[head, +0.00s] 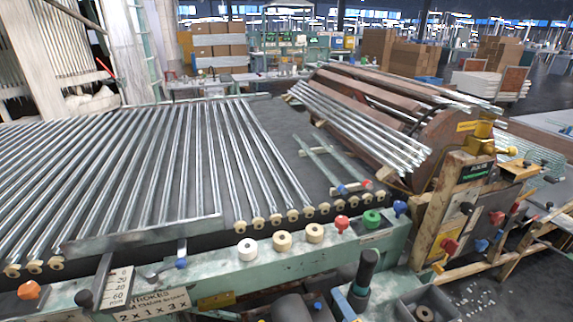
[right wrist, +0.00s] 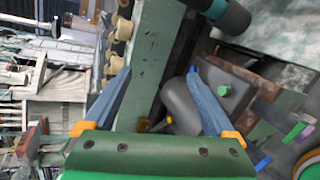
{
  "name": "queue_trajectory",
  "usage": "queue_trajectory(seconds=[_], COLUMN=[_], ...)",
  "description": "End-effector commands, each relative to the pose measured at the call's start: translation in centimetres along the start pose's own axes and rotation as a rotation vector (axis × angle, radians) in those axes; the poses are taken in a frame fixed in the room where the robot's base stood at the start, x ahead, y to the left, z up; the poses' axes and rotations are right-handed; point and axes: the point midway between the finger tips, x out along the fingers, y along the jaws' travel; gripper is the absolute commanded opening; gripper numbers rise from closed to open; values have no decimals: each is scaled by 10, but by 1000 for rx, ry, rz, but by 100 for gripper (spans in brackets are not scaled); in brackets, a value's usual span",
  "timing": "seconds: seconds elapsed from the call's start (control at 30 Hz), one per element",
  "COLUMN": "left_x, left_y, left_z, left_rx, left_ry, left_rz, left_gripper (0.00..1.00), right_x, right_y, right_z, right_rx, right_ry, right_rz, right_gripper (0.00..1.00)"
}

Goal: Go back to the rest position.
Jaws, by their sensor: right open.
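My right gripper (right wrist: 160,74) is open in the right wrist view. Its two blue fingers stand wide apart, with orange parts at their bases. I see nothing held between them. A grey rounded part (right wrist: 183,104) shows behind the gap between the fingers, beside a green machine rail (right wrist: 152,50); I cannot tell how far it is from the fingertips. My left gripper is not in view. In the head view, long glass tubes (head: 190,160) lie side by side on the roller bed.
The green machine frame (head: 300,266) crosses the front, with coloured knobs and a black upright handle (head: 365,270). A brown drum (head: 440,140) carries more tubes at right. A yellow-topped post (head: 465,190) stands beside it. Cardboard boxes (head: 218,40) are stacked far behind.

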Motion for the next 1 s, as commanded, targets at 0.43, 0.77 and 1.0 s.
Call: queue_trajectory(seconds=[0.43,0.77,1.0], left_x=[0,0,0], left_y=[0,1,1], left_z=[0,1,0], left_rx=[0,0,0], left_ry=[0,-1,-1], left_rz=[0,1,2], left_gripper=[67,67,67], right_x=[-98,-89,-84], right_y=[-140,-233,-334], right_z=[-14,-48,-80], right_rx=[1500,1691,1658], right_ry=[-499,-676,-707], right_rz=[-672,-837,-906], right_gripper=[90,90,90])
